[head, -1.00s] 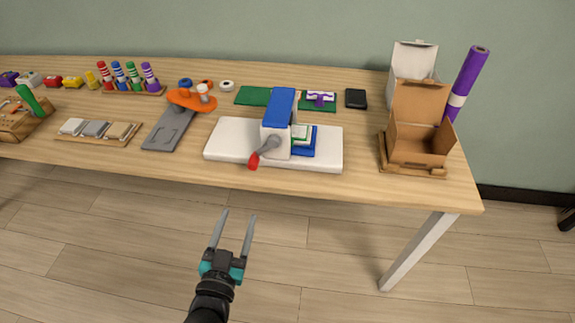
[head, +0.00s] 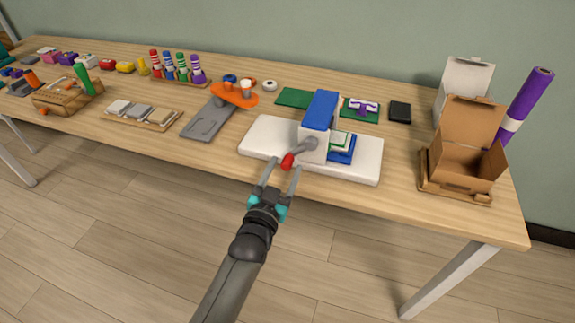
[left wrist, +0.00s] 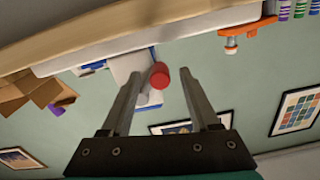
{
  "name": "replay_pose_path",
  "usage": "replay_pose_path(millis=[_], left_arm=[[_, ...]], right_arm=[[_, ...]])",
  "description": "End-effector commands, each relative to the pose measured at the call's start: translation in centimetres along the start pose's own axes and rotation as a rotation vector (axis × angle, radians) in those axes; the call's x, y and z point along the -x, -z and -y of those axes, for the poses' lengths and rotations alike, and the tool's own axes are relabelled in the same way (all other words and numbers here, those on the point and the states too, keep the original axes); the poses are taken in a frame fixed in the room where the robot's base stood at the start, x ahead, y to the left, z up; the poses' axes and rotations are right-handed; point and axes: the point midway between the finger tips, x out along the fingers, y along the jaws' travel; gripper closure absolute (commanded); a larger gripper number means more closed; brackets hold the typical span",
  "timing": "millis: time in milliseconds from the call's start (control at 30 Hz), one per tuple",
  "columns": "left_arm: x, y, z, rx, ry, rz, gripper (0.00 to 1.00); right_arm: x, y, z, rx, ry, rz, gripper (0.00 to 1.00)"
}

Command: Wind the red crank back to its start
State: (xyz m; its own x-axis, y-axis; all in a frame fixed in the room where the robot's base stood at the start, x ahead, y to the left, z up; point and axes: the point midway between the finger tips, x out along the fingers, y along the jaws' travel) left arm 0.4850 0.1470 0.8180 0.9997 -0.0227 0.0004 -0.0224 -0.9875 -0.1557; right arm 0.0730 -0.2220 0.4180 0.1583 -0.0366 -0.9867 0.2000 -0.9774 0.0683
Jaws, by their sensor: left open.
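The red crank knob (head: 288,161) sits at the end of a grey crank arm (head: 303,148) on the front of a white machine with a blue top (head: 321,110). The crank arm points down and to the left in the head view. The machine stands on a white base (head: 262,138) near the table's front edge. My left gripper (head: 280,174) is open, its fingers pointing at the knob from the front. In the left wrist view the red knob (left wrist: 160,76) shows between the two open fingers (left wrist: 158,98); I cannot tell whether they touch it. My right gripper is not in view.
An open cardboard box (head: 465,153) and a purple roll (head: 518,110) stand at the right end of the table. A grey plate (head: 207,121) with an orange tool (head: 236,96) lies left of the machine. Open floor lies in front of the table.

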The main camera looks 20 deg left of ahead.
Motion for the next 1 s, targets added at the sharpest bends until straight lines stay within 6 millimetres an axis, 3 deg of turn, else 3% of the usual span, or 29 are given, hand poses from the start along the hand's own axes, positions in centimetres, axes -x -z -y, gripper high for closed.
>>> replay_pose_path(millis=[233,600,1000], left_arm=[[-2.3,-0.1,0.0,0.0,0.0,0.0,0.38],[-2.6,0.0,0.0,0.0,0.0,0.001,0.38],[-2.6,0.0,0.0,0.0,0.0,0.001,0.83]], right_arm=[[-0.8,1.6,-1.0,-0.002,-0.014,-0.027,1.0],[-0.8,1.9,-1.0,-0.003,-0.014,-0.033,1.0],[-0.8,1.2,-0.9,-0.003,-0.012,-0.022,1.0]])
